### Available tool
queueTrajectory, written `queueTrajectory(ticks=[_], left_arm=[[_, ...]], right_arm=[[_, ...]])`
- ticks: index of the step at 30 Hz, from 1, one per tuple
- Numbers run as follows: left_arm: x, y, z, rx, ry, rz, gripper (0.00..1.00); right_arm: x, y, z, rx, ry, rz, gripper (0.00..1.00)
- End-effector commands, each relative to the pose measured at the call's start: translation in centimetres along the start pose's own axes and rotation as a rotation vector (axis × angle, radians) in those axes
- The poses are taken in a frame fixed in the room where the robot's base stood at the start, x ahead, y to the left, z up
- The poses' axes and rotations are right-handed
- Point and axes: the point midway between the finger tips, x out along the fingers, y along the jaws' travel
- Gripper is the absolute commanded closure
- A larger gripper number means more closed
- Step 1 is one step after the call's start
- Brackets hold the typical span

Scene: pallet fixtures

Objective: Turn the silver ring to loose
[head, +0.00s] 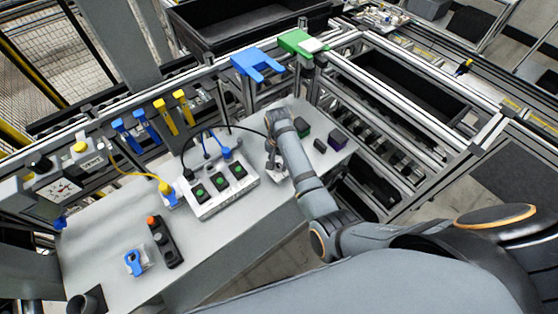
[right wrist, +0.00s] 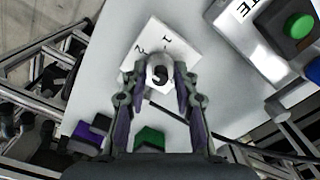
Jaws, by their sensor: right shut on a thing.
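In the right wrist view the silver ring (right wrist: 158,78) is a pale round piece with a dark centre, on a white plate (right wrist: 180,45) marked 1 and 2. My right gripper (right wrist: 160,85) has one finger on each side of the ring and is shut on it. In the head view my right gripper (head: 273,160) reaches down onto the table just right of the button box, and hides most of the ring and plate. The ring's exact turn relative to the marks is hard to read. My left gripper is not in view.
A box with several green buttons (head: 222,190) and cables stands left of the gripper. Green (head: 303,128) and purple (head: 337,140) blocks lie to its right. A blue piece (head: 134,262) and a black button pendant (head: 164,240) lie at the front left. The table's front middle is clear.

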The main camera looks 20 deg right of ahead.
Motion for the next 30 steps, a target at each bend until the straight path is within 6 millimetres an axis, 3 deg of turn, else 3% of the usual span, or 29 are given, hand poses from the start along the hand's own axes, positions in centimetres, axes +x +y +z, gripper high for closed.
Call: queueTrajectory(ticks=[30], left_arm=[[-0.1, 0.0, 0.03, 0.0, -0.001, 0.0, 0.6]], right_arm=[[-0.18, -0.42, -0.03, -0.882, 0.006, -0.002, 1.0]])
